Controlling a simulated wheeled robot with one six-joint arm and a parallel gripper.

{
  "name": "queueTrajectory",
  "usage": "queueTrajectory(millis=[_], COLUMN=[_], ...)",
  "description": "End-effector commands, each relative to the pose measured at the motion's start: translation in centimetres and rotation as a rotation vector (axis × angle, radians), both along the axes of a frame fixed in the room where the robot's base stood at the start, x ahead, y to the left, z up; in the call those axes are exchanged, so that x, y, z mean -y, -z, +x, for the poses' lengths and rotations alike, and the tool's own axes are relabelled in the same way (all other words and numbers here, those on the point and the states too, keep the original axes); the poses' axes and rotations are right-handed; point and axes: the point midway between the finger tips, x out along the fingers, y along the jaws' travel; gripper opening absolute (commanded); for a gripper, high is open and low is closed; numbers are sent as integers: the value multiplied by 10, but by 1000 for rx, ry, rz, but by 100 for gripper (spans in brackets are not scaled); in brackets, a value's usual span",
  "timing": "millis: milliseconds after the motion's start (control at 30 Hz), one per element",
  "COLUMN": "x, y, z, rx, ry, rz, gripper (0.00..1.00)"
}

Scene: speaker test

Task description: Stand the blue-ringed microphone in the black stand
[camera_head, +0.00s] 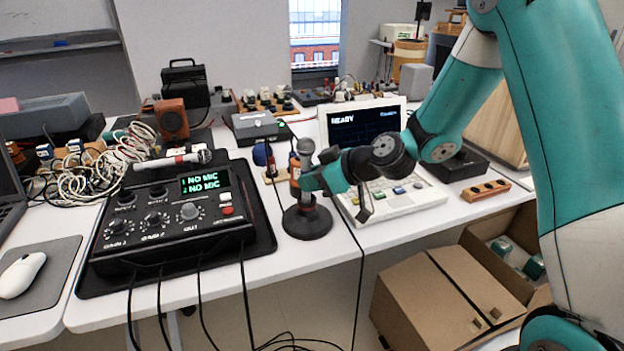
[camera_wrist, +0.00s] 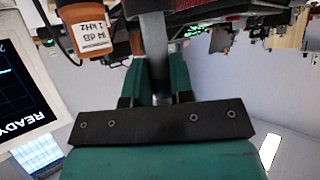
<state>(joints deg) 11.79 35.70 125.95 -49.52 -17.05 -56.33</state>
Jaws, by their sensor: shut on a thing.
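My gripper (camera_head: 313,181) is shut on a grey microphone (camera_head: 305,147), which is upright with its head up. In the wrist view the grey shaft of the microphone (camera_wrist: 153,42) runs between the two teal fingers (camera_wrist: 157,80). Its ring is mostly hidden by the fingers. The black stand (camera_head: 307,224) has a round base on the white table, directly below the microphone. I cannot tell whether the microphone's lower end touches the stand or is inside it. A second microphone (camera_head: 168,161), white with a red ring, lies across the back of the black mixer (camera_head: 170,225).
An orange calibrator (camera_wrist: 85,22) stands close behind the microphone. The mixer's screen (camera_head: 205,183) reads NO MIC on both lines. A white analyser (camera_head: 400,200) reading READY is right of the stand. Dark cables hang over the table's front edge; an open cardboard box (camera_head: 430,305) is below.

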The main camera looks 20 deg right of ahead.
Motion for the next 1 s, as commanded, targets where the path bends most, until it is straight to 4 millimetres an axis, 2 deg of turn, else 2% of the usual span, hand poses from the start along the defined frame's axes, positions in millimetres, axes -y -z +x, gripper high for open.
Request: queueTrajectory(millis=[1000], x=[1], y=[6], z=[-1], rx=[0], ry=[0], rz=[0], gripper=[0])
